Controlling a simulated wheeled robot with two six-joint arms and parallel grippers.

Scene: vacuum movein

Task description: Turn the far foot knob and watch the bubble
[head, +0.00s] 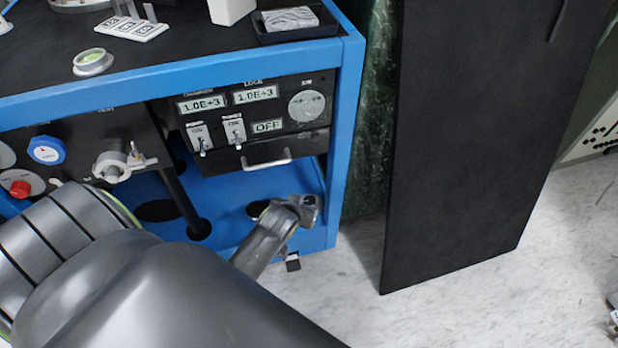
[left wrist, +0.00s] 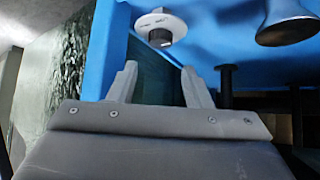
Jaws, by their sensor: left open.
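The blue-framed cart (head: 340,130) has a black top. A round bubble level (head: 92,61) with a pale green vial sits on that top near the front edge. In the left wrist view, a white round disc with a dark stub, apparently the foot knob (left wrist: 160,22), is at the blue underside of the frame. My left gripper (left wrist: 160,80) is open and empty, its two fingers pointing toward the disc and apart from it. In the head view my left wrist (head: 292,214) is by the cart's lower right corner; its fingertips are not clear there. The bubble itself is too small to read.
A tall black panel (head: 465,140) stands to the right. Pale marble floor (head: 440,315) is clear between. A dark tray (head: 296,28) sits on top.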

